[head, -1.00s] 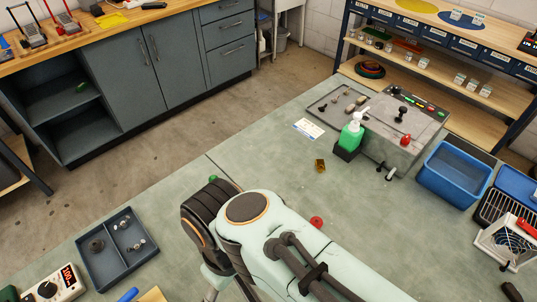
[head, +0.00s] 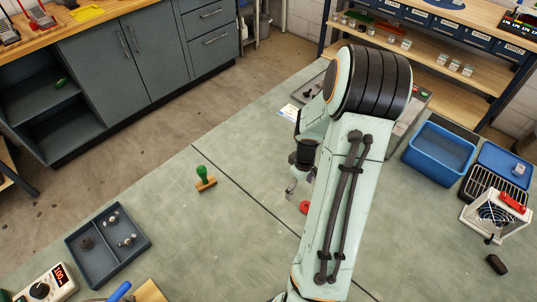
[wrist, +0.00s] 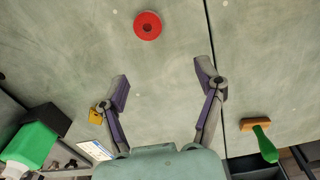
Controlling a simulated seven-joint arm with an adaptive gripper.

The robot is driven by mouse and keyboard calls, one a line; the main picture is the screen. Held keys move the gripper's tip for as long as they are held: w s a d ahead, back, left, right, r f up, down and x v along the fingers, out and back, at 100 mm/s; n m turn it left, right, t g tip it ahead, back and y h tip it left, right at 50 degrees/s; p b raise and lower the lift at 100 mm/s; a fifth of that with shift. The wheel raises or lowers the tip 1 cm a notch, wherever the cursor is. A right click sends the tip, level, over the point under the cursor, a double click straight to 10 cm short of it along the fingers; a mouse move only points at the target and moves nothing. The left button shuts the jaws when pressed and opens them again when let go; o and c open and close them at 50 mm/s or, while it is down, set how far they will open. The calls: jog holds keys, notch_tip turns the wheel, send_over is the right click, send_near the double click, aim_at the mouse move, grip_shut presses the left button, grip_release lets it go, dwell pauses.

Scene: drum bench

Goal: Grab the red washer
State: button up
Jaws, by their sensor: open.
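The red washer (head: 304,207) lies flat on the bench, just left of my arm in the head view. In the wrist view the red washer (wrist: 148,26) shows whole, with a hole in its middle, near the top edge and beyond my fingertips. My gripper (wrist: 165,92) is open and empty, its two fingers spread apart, with bare bench between them. In the head view my gripper (head: 291,188) hangs beside my arm, a little up and left of the washer. The fingers do not touch the washer.
A green-handled stamp (head: 205,178) stands left of my gripper. A grey divided tray (head: 107,245) holds small parts at the left. A blue bin (head: 438,149) stands at the right. A green bottle (wrist: 30,146) and a small yellow piece (wrist: 95,116) show in the wrist view.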

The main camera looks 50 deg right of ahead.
jog(key=shift+s+d+f+m, duration=0.25)
jog(key=shift+s+f, duration=0.1)
jog(key=shift+s, duration=0.25)
jog(key=shift+s+d+f+m, duration=0.2)
jog(key=shift+s+f, duration=0.15)
jog(key=shift+s, duration=0.25)
notch_tip(320, 180, down, 6)
jog(key=shift+f, duration=0.15)
jog(key=shift+c, duration=0.3)
jog(key=c, duration=0.7)
